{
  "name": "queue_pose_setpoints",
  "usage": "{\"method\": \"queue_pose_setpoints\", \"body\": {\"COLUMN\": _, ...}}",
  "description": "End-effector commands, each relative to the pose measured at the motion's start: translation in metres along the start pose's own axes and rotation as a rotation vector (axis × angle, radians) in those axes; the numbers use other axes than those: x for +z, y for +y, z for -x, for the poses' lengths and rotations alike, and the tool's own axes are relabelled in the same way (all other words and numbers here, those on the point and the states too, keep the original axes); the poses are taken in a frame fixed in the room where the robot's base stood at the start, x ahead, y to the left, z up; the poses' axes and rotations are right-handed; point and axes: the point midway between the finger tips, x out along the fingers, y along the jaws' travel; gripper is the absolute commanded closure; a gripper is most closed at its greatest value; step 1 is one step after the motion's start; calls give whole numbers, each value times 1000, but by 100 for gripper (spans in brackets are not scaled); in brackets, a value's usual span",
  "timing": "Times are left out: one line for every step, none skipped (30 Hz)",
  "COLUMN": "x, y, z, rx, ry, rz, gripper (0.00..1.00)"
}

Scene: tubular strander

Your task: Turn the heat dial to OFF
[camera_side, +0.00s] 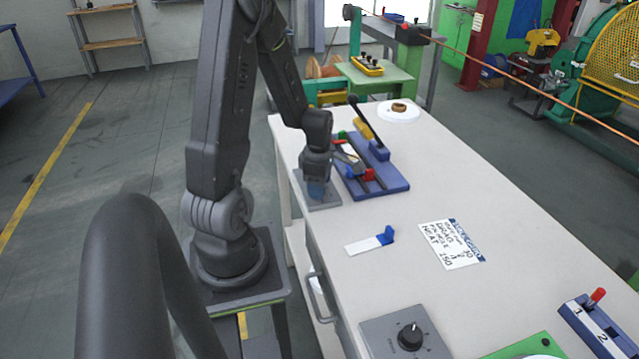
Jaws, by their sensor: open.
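The dial (408,337) is a round black knob on a grey square box at the table's near edge, with small marks around it. Its lettering is too small to read, and I cannot tell which mark it points to. My gripper (346,158) is open at the far end of the table, beside the blue fixture with red and yellow parts. It is well away from the dial, and its fingertips are hard to make out against the fixture.
A blue fixture (396,187) and a grey plate (325,204) stand under my wrist. A white card (450,243) with handwriting including HEAT, a white strip with a blue end (372,243) and a blue numbered block (597,328) lie on the table. The tabletop between is mostly clear.

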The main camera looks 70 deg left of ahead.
Motion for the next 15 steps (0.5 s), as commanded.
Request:
{"method": "queue_pose_setpoints", "body": {"x": 0, "y": 0, "z": 0, "rx": 0, "ry": 0, "rz": 0, "gripper": 44}}
{"method": "queue_pose_setpoints", "body": {"x": 0, "y": 0, "z": 0, "rx": 0, "ry": 0, "rz": -1, "gripper": 44}}
{"method": "queue_pose_setpoints", "body": {"x": 0, "y": 0, "z": 0, "rx": 0, "ry": 0, "rz": -1, "gripper": 44}}
{"method": "queue_pose_setpoints", "body": {"x": 0, "y": 0, "z": 0, "rx": 0, "ry": 0, "rz": -1, "gripper": 44}}
{"method": "queue_pose_setpoints", "body": {"x": 0, "y": 0, "z": 0, "rx": 0, "ry": 0, "rz": -1, "gripper": 44}}
{"method": "queue_pose_setpoints", "body": {"x": 0, "y": 0, "z": 1, "rx": 0, "ry": 0, "rz": -1, "gripper": 44}}
{"method": "queue_pose_setpoints", "body": {"x": 0, "y": 0, "z": 2, "rx": 1, "ry": 0, "rz": -1, "gripper": 44}}
{"method": "queue_pose_setpoints", "body": {"x": 0, "y": 0, "z": 3, "rx": 2, "ry": 0, "rz": -1, "gripper": 44}}
{"method": "queue_pose_setpoints", "body": {"x": 0, "y": 1, "z": 6, "rx": 3, "ry": 0, "rz": -1, "gripper": 44}}
{"method": "queue_pose_setpoints", "body": {"x": 0, "y": 1, "z": 10, "rx": 3, "ry": 0, "rz": -1, "gripper": 44}}
{"method": "queue_pose_setpoints", "body": {"x": 0, "y": 1, "z": 13, "rx": 4, "ry": 0, "rz": -1, "gripper": 44}}
{"method": "queue_pose_setpoints", "body": {"x": 0, "y": 1, "z": 19, "rx": 6, "ry": 0, "rz": -1, "gripper": 44}}
{"method": "queue_pose_setpoints", "body": {"x": 0, "y": 1, "z": 24, "rx": 6, "ry": -1, "rz": -1, "gripper": 44}}
{"method": "queue_pose_setpoints", "body": {"x": 0, "y": 1, "z": 30, "rx": 7, "ry": -1, "rz": -1, "gripper": 44}}
{"method": "queue_pose_setpoints", "body": {"x": 0, "y": 1, "z": 38, "rx": 8, "ry": -1, "rz": -1, "gripper": 44}}
